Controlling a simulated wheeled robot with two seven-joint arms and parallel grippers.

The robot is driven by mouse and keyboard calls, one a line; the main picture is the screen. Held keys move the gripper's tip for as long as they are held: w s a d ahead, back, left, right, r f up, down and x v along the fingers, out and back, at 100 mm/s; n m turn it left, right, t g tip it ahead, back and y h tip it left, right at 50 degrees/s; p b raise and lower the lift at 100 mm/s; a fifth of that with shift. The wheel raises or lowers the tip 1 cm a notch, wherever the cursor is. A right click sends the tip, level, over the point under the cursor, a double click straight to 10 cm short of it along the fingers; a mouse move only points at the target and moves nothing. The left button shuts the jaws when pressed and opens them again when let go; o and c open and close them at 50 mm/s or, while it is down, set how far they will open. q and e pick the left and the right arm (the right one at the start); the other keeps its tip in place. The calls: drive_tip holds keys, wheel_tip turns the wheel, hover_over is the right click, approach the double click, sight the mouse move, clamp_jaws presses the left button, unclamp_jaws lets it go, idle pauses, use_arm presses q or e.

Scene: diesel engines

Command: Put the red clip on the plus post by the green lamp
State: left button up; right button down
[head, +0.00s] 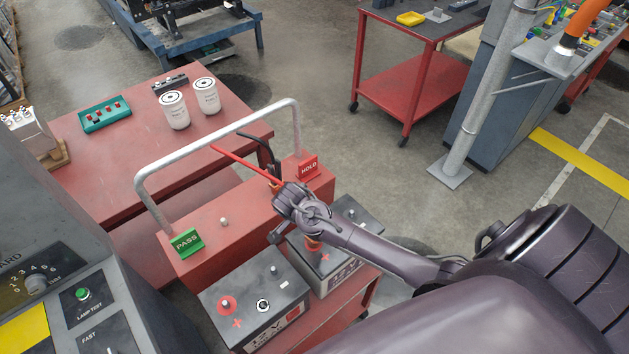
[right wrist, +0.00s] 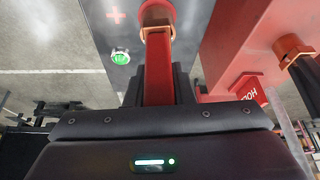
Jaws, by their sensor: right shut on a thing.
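My right gripper (head: 296,232) is over the right battery (head: 350,212). It is shut on the red clip, whose red body (right wrist: 158,75) shows between the fingers in the right wrist view. The clip's copper jaws (right wrist: 157,34) overlap the red-based plus post (right wrist: 157,12); I cannot tell whether they close around it or sit just above it. A lit green lamp (right wrist: 120,56) and a red plus mark are beside this post. The left battery (head: 250,290) has its own red plus post (head: 226,304) and an unlit lamp (head: 263,305). My left gripper is not in view.
A red box with a grey rail (head: 220,140) stands behind the batteries, bearing a green PASS sign (head: 187,242) and a red HOLD sign (head: 308,167). A black clip (right wrist: 299,62) with copper jaws is at the red box. A grey console stands left.

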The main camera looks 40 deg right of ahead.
drive_tip(key=shift+f, duration=0.15)
drive_tip(key=c, duration=1.2)
unclamp_jaws()
drive_tip(key=shift+o, duration=0.2)
drive_tip(key=b+v, duration=0.2)
drive_tip(key=v, duration=0.5)
drive_tip(key=shift+a+r, duration=0.2)
drive_tip(key=shift+r, duration=0.15)
